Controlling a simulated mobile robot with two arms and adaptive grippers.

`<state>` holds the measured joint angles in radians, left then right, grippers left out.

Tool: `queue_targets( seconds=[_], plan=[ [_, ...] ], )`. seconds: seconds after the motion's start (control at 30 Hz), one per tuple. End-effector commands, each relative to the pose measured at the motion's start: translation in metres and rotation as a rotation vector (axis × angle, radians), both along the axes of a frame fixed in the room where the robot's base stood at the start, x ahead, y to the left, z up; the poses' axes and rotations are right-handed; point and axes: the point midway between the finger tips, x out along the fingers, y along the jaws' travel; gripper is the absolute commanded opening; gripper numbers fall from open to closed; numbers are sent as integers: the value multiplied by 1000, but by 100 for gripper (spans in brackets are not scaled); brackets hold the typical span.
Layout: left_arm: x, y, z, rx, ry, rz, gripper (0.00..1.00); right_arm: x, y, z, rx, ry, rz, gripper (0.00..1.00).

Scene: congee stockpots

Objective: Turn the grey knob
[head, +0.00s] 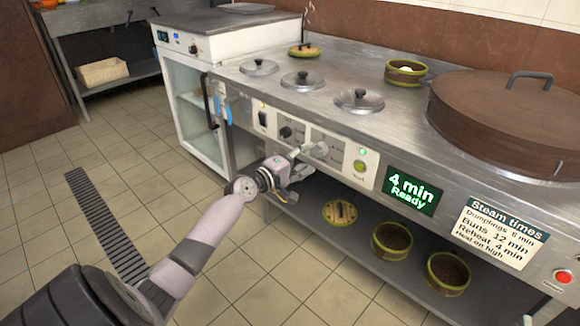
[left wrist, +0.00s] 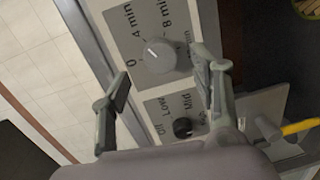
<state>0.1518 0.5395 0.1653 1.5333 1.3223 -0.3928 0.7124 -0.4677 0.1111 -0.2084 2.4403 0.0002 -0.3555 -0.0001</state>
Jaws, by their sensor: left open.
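The grey knob (left wrist: 160,55) shows in the left wrist view on a light panel marked 0, 4 min and 8 min. A white mark shows on its face. My left gripper (left wrist: 161,66) is open, with one finger to each side of the knob; I cannot tell whether either touches it. In the head view my left gripper (head: 310,156) is at the stove's front panel and largely hides the grey knob. A black knob (left wrist: 183,127) on the Off, Low, Mid panel sits beside it; it also shows in the head view (head: 285,132).
A green display (head: 411,191) reads "4 min Ready". A green button (head: 359,166) sits right of the gripper, and a red button (head: 563,276) is at far right. Lidded pots (head: 359,101) and a large brown lid (head: 500,110) are on top. Steamer baskets (head: 392,241) stand on the lower shelf.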

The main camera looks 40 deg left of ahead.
Motion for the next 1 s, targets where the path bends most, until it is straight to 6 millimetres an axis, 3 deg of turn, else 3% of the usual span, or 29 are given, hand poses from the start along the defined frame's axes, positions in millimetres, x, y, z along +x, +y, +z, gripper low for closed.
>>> queue_targets(
  seconds=[0.2, 0.4, 1.0],
  plan=[
    [-43, 5, 2, 1, 3, -1, 57, 0, 0, 1, 1, -1, 0, 19],
    [-66, 8, 4, 0, 2, -1, 57, 0, 0, 1, 1, -1, 0, 19],
    [-72, 9, 5, -1, 0, -1, 57, 0, 0, 1, 1, -2, 0, 19]
  ],
)
